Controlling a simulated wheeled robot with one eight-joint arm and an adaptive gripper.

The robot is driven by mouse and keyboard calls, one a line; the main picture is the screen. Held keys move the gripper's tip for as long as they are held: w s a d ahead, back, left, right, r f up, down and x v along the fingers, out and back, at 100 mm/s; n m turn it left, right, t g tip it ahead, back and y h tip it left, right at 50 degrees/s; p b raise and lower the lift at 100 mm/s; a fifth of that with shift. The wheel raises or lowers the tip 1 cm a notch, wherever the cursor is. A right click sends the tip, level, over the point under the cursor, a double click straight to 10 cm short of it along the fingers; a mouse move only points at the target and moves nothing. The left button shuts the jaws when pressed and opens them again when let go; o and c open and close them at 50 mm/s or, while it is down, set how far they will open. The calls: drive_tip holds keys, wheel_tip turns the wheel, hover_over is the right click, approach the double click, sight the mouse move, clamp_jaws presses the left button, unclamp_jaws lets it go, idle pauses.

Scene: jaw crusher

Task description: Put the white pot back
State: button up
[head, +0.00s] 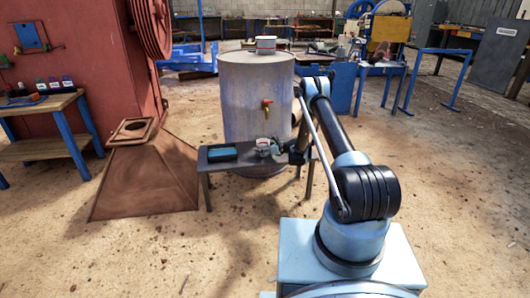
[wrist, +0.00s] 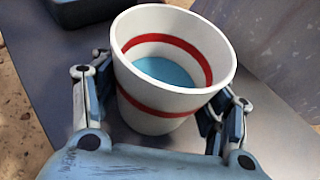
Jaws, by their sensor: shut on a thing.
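The white pot (wrist: 150,105) has red bands and blue at its inside bottom. It is large in the wrist view, upright or slightly tilted, with its open mouth facing the camera. In the head view the pot (head: 262,143) is small at the top of the low grey table (head: 222,167). My gripper (wrist: 165,88) has a finger on each side of the pot and is shut on it. In the head view my gripper (head: 279,149) is at the pot's right. I cannot tell whether the pot's base touches the table.
A dark teal box (head: 222,152) lies on the table left of the pot. A large grey tank (head: 252,95) with a red tap (head: 267,105) stands just behind. A pale round container (head: 266,43) sits on the tank. A rusty hopper (head: 147,178) is to the left. The sandy floor in front is open.

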drive_tip(key=o, duration=1.4)
drive_tip(key=shift+r, duration=0.1)
